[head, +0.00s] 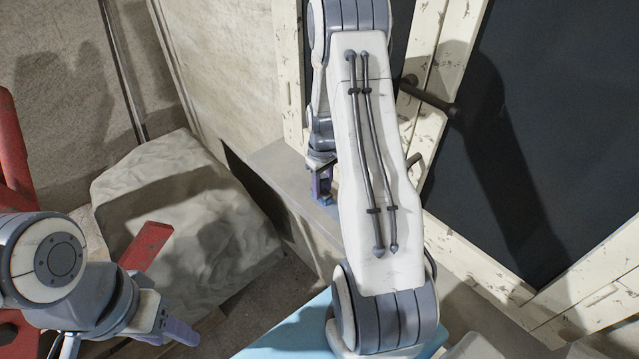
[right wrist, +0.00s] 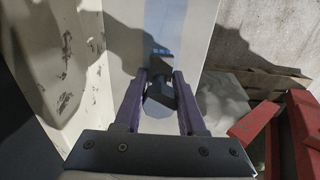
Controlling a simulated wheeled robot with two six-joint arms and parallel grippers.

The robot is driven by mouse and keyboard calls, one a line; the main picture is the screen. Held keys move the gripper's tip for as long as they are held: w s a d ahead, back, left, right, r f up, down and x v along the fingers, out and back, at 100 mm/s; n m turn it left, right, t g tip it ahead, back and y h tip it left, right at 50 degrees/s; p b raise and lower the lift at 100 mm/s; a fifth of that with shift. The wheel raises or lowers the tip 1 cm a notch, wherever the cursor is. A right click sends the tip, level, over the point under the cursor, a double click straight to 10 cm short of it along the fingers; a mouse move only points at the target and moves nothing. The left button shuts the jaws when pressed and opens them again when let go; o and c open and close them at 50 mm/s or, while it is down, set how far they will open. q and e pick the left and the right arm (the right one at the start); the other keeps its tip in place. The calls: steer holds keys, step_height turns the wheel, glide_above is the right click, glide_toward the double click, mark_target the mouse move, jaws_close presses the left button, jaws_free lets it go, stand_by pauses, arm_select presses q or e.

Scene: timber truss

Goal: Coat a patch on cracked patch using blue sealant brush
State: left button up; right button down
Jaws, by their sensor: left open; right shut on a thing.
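My right gripper (head: 322,185) is shut on the blue sealant brush (right wrist: 161,93), beside the pale wall. In the right wrist view, the purple fingers (right wrist: 158,88) close on the brush's dark body, and its dark head points away toward a pale panel (right wrist: 120,45). A light blue band (right wrist: 171,25) runs down that panel above the brush head; I cannot tell whether they touch. I cannot make out the cracked patch. My left gripper (head: 178,328) is open at lower left in the head view, away from the wall.
A pale wrapped block (head: 190,200) stands at left. Red beams (head: 14,150) rise at the left edge. A cream timber frame (head: 440,70) with dark panels (head: 550,130) and dark pegs (head: 428,96) stands at right. A light blue surface (head: 295,335) lies below my right arm.

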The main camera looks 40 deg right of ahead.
steer(key=shift+w+f, duration=0.1)
steer(key=shift+w, duration=0.55)
steer(key=shift+w+a, duration=0.1)
steer(key=shift+w, duration=0.85)
step_height(320, 180, up, 6)
steer(key=p, duration=0.4)
steer(key=shift+r+p, duration=0.2)
steer(key=shift+p, duration=0.15)
